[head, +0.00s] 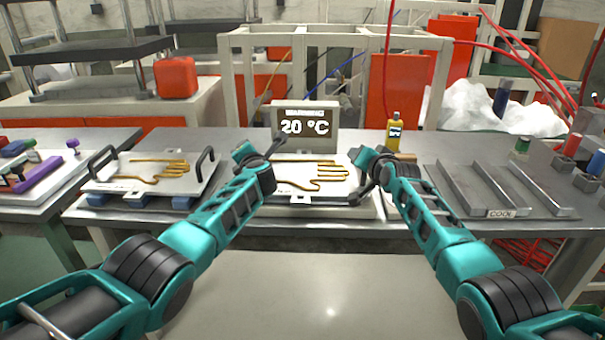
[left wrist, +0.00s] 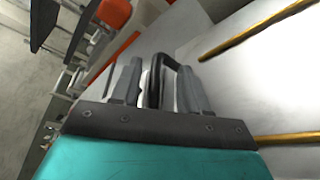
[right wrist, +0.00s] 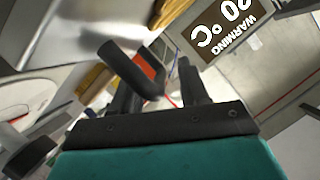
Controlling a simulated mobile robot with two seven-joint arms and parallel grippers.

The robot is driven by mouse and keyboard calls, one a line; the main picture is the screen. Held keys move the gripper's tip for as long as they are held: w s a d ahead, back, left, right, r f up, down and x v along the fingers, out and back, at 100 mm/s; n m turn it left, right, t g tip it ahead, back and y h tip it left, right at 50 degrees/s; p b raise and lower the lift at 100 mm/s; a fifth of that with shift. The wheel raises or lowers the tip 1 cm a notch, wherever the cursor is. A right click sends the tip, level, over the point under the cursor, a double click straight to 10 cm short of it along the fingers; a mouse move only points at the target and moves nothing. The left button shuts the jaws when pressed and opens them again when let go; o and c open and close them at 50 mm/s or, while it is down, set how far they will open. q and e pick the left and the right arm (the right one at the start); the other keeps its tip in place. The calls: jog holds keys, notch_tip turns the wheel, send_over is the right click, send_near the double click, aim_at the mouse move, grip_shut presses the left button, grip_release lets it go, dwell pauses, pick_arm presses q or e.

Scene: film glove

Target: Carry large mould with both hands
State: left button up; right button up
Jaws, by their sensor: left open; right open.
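The large mould (head: 297,170) is a pale plate with a gold hand outline, lying flat on the warming station in the middle of the bench. It has a black handle at each side. My left gripper (head: 262,154) is at its left side; in the left wrist view the open fingers stand either side of the black left handle (left wrist: 156,82). My right gripper (head: 368,166) is at its right side, open, close to the black right handle (right wrist: 130,68). I cannot tell whether that handle lies fully between the fingers. My forearms partly hide the mould's sides.
The display (head: 306,126) behind reads "WARMING 20 °C". A similar mould (head: 150,174) with black handles lies to the left. A metal rack (head: 500,190) labelled "COOL" is to the right. A yellow bottle (head: 393,133) stands behind my right gripper.

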pick_arm(q)
jog(key=shift+w+a, duration=0.2)
jog(key=shift+a, duration=0.15)
pick_arm(e)
jog(key=shift+w+f, duration=0.1)
jog(key=shift+w, duration=0.1)
pick_arm(q)
grip_shut()
pick_arm(e)
grip_shut()
dwell(1.0)
pick_arm(q)
jog(key=shift+w+r, duration=0.15)
jog(key=shift+r, duration=0.15)
pick_arm(e)
jog(key=shift+w+r, duration=0.15)
jog(key=shift+r, duration=0.3)
